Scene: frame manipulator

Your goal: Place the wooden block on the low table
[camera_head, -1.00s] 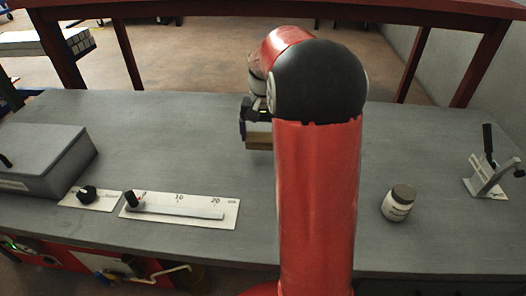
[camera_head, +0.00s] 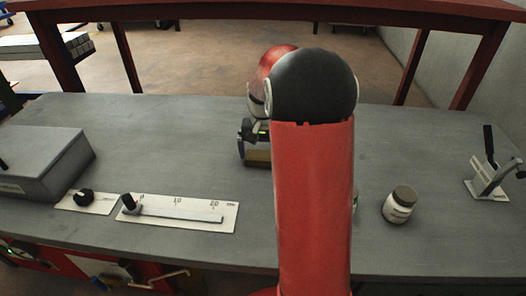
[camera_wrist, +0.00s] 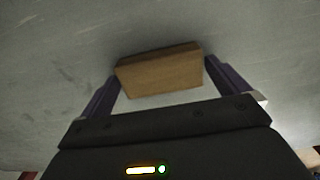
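The wooden block (camera_head: 257,157) is a tan rectangular piece below my gripper (camera_head: 256,140), behind my red arm in the head view. My arm hides part of the tabletop.
A grey box (camera_head: 45,165), a knob panel (camera_head: 87,201) and a slider panel (camera_head: 178,214) are at the left. A small jar (camera_head: 399,204) and a lever device (camera_head: 490,178) are at the right. A red frame beam (camera_head: 270,12) crosses the back. The tabletop behind the panels is clear.

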